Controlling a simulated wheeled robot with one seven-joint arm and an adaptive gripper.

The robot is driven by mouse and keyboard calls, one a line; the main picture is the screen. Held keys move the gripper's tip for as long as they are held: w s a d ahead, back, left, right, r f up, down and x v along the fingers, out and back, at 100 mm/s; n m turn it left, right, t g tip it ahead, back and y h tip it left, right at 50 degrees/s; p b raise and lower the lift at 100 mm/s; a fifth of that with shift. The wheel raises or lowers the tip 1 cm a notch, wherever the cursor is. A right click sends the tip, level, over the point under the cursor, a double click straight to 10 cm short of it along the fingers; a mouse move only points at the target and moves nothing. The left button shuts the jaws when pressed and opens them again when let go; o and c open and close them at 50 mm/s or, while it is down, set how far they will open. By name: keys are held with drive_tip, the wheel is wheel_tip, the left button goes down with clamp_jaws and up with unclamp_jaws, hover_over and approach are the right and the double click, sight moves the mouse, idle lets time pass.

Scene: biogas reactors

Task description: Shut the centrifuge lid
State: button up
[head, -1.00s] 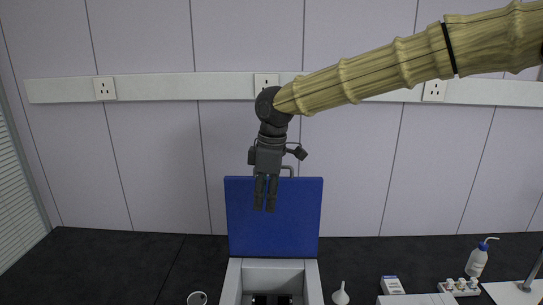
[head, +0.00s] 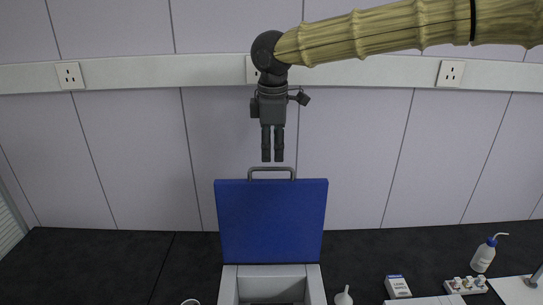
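The centrifuge (head: 228,285) stands on the dark bench at the bottom middle of the head view, cut off by the lower edge. Its blue lid (head: 271,222) stands open and upright at the back, with a grey bar handle (head: 271,170) along its top edge. My gripper (head: 272,160) points down just above the handle in the picture. Its two fingers are close together with a narrow gap between them, and nothing shows in it. I cannot tell from this view whether it is in front of, over or behind the lid.
A white funnel (head: 343,296), a small box (head: 398,286), a vial rack (head: 466,285) and a wash bottle (head: 484,255) stand to the right. A round container (head: 190,302) is at the lower left. The bench (head: 110,262) left of the centrifuge is mostly clear.

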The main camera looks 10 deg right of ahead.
sight(272, 169)
drive_tip(key=shift+w+f, duration=0.15)
drive_tip(key=shift+f, duration=0.4)
drive_tip(key=shift+s+f+p, duration=0.2)
drive_tip(key=shift+f+p, duration=0.15)
drive_tip(key=shift+f, duration=0.15)
drive_tip(key=shift+s+f+p, duration=0.15)
drive_tip(key=shift+f+p, duration=0.2)
drive_tip(key=shift+f, duration=0.1)
drive_tip(key=shift+w+f, duration=0.45)
drive_tip(key=shift+f, duration=0.2)
drive_tip(key=shift+s+r, duration=0.1)
drive_tip(key=shift+s, duration=0.15)
drive_tip(key=shift+c, duration=0.2)
drive_tip(key=shift+w, duration=0.1)
clamp_jaws()
